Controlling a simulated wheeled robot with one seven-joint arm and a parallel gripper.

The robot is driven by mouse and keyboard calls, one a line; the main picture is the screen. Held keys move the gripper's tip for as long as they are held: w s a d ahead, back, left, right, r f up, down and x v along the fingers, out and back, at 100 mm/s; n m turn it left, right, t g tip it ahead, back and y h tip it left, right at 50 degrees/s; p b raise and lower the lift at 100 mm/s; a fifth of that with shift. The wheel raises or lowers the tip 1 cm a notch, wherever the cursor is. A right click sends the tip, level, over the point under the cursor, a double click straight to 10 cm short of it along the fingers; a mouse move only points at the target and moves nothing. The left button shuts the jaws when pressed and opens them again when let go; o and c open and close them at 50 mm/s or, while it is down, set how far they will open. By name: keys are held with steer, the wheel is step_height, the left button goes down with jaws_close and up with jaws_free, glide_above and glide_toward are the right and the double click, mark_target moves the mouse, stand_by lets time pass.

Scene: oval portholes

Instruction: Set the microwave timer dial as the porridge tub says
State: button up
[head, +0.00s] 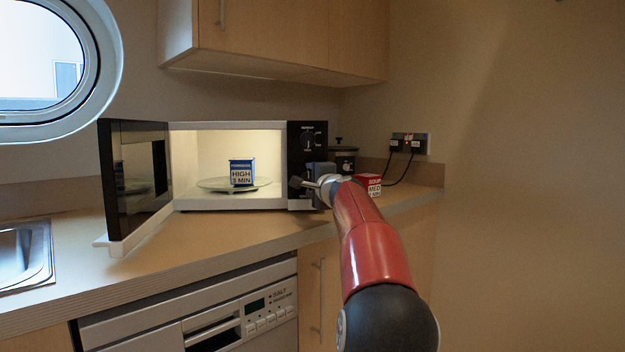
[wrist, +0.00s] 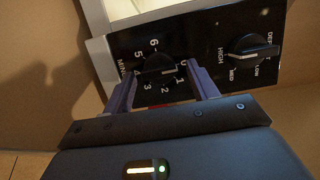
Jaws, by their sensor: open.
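The microwave (head: 230,125) stands on the counter with its door (head: 135,185) swung open to the left. A blue tub (head: 242,165) marked "HIGH 3 MIN" sits upright on its lit turntable; its small top line is unreadable. My gripper (head: 311,184) is at the lower part of the black control panel. In the wrist view, my open gripper (wrist: 162,72) has one finger on each side of the timer dial (wrist: 158,64), numbered up to 6. The dial's pale mark seems near 0 to 1. I cannot tell whether the fingers touch it.
The power dial (wrist: 250,48) is beside the timer, its mark seemingly towards HIGH. A red and white box (head: 368,184) marked "MED" and a dark jar (head: 343,158) stand right of the microwave. A sink (head: 25,255) is at left. The counter front (head: 200,245) is clear.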

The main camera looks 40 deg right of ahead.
steer(key=c, duration=1)
steer(key=shift+f+b, duration=0.15)
steer(key=shift+b, duration=0.2)
